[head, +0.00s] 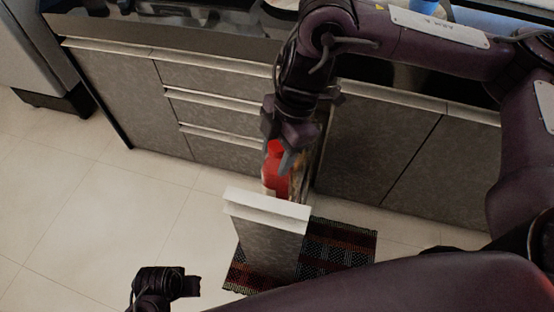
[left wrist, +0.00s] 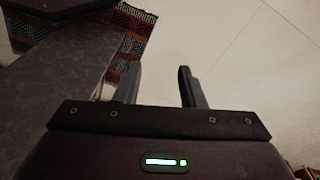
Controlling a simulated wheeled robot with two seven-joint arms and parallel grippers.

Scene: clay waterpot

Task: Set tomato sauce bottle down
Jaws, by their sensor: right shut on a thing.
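The tomato sauce bottle (head: 275,178) is red and stands roughly upright inside the pulled-out drawer (head: 268,203) in the head view. My right gripper (head: 279,150) comes down from above and is shut on the upper part of the bottle. The drawer's front panel hides the bottle's base, so I cannot tell whether it touches the drawer floor. My left gripper (left wrist: 160,88) shows in the left wrist view with its two fingers apart and nothing between them. In the head view part of my left arm shows at the bottom left, away from the drawer.
Grey cabinets (head: 385,150) with closed doors and drawers (head: 215,115) line the back under the counter. A dark plaid rug (head: 340,245) lies on the floor beneath the open drawer, and it also shows in the left wrist view (left wrist: 130,35). The tiled floor (head: 110,215) at left is clear.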

